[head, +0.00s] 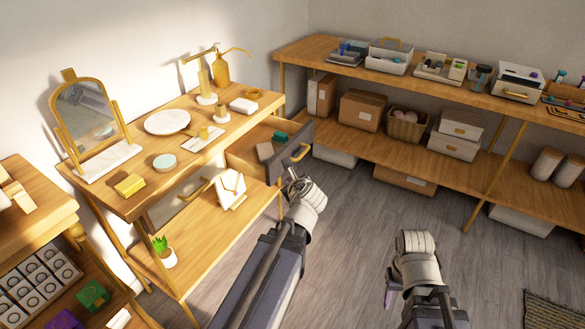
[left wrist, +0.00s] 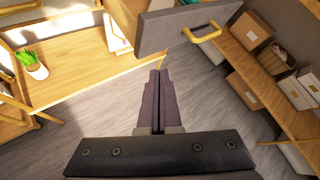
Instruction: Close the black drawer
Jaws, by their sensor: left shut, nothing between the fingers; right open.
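The black drawer (head: 290,153) is pulled out from the right part of the wooden table, with its dark front and gold handle (head: 301,152) facing the room. A teal item and a grey item lie inside it. In the left wrist view the drawer front (left wrist: 165,30) spans the top, with its handle (left wrist: 203,33) at the right. My left gripper (head: 292,178) is shut and empty, just below and in front of the drawer front; its fingertips (left wrist: 160,73) appear below the front's lower edge. I cannot tell if they touch. My right gripper (head: 392,288) is open over the floor, away from the drawer.
The wooden table (head: 215,147) holds a mirror (head: 90,115), a white plate (head: 167,122) and gold bottles. A card stand (head: 230,188) and a plant (head: 163,250) are on its lower shelf. A long shelf unit (head: 350,75) lines the back wall. The floor between is clear.

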